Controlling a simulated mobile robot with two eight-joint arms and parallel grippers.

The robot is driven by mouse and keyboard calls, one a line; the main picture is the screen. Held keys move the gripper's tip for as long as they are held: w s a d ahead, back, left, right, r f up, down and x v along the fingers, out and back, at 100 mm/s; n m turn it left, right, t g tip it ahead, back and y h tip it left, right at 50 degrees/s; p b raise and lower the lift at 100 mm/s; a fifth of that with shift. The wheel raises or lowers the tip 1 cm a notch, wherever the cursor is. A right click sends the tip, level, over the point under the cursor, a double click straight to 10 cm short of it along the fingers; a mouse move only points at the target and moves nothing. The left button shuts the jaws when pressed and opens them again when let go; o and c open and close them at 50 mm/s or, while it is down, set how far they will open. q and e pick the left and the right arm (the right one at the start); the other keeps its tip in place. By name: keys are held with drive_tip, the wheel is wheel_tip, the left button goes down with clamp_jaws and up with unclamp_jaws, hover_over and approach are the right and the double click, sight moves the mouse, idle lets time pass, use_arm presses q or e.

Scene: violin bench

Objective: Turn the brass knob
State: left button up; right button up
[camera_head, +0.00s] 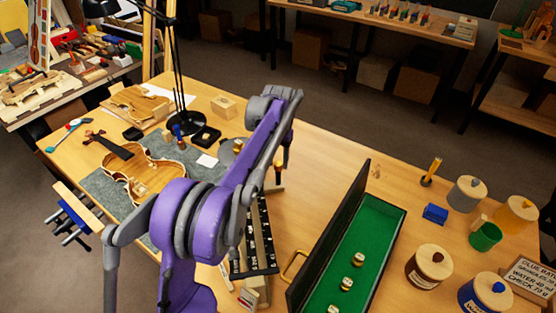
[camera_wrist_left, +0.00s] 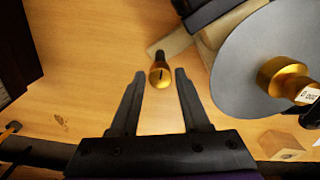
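A small brass knob (camera_wrist_left: 160,76) with a dark line across its top sits on a dark stem in the left wrist view. In the head view the brass knob (camera_head: 279,166) shows just below my left arm's end. My left gripper (camera_wrist_left: 160,72) is open, with one finger on each side of the knob and a visible gap to each. Whether the fingers are level with the knob or above it, I cannot tell. In the head view the fingers are largely hidden by the arm. My right gripper is in neither view.
A grey disc (camera_wrist_left: 243,85) with a larger brass piece (camera_wrist_left: 283,78) stands close by. A wooden block (camera_wrist_left: 280,145) is below it. A violin body (camera_head: 150,172) lies on the left. A green-lined case (camera_head: 378,235) stands on the right.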

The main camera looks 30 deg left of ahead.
use_arm(q)
clamp_jaws()
drive_tip(key=n, duration=0.4)
drive_tip(key=shift+n+p, duration=0.35)
drive_tip(key=shift+n, duration=0.05)
drive_tip(key=n, duration=0.4)
drive_tip(key=shift+n, duration=0.4)
idle(0.4)
drive_tip(key=shift+o, duration=2)
unclamp_jaws()
drive_tip(key=shift+r, duration=0.1)
